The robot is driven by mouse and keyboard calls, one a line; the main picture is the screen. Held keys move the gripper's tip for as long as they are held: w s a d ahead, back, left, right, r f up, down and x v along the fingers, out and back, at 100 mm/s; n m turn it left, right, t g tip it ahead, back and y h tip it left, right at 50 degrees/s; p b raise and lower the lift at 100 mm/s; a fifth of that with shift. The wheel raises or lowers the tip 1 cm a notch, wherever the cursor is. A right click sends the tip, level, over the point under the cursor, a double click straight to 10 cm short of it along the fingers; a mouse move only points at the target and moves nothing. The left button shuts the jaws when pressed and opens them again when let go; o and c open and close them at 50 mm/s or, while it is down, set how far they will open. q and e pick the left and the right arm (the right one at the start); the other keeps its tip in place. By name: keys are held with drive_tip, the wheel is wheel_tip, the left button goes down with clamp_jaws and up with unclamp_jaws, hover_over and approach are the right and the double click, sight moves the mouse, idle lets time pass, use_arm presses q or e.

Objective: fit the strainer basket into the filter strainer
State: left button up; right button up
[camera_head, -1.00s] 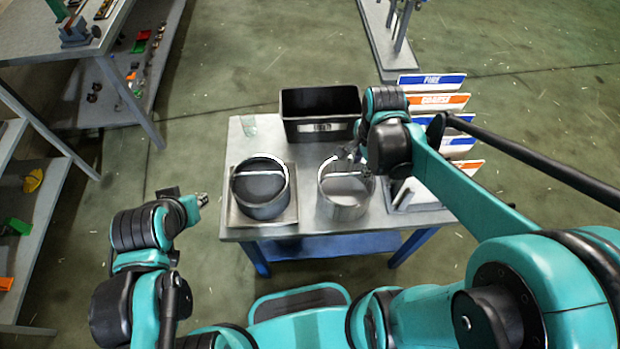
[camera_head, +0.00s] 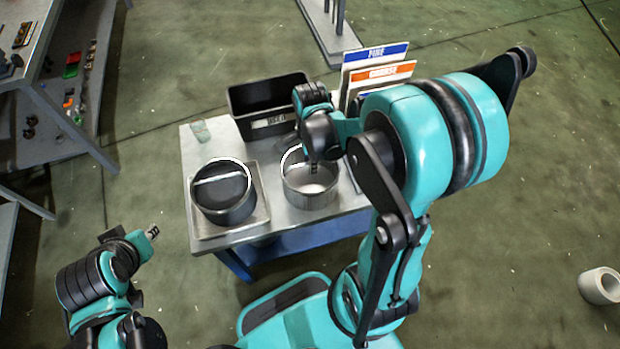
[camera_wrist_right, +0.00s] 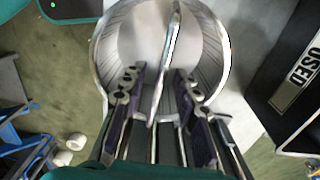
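The strainer basket (camera_head: 311,200) is a pale metal cylinder standing upright on the table, with a thin handle across its open top. The filter strainer appears to be the dark round vessel (camera_head: 224,205) left of it on a square metal tray; a light bar crosses its top, and its inside is too dark to make out. My right gripper (camera_head: 313,168) points down over the basket. In the right wrist view its fingers (camera_wrist_right: 159,82) stand apart on either side of the basket handle (camera_wrist_right: 170,50), with gaps showing. My left gripper (camera_head: 153,231) is away from the table, too small to read.
A black bin (camera_head: 265,105) stands behind the vessels; its label reads USED in the right wrist view (camera_wrist_right: 297,82). Upright sign plates (camera_head: 375,60) marked FINE and COARSE stand at the back right. A shelf bench (camera_head: 40,85) is at the left.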

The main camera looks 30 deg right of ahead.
drive_tip(key=shift+f, duration=0.1)
idle(0.4)
clamp_jaws()
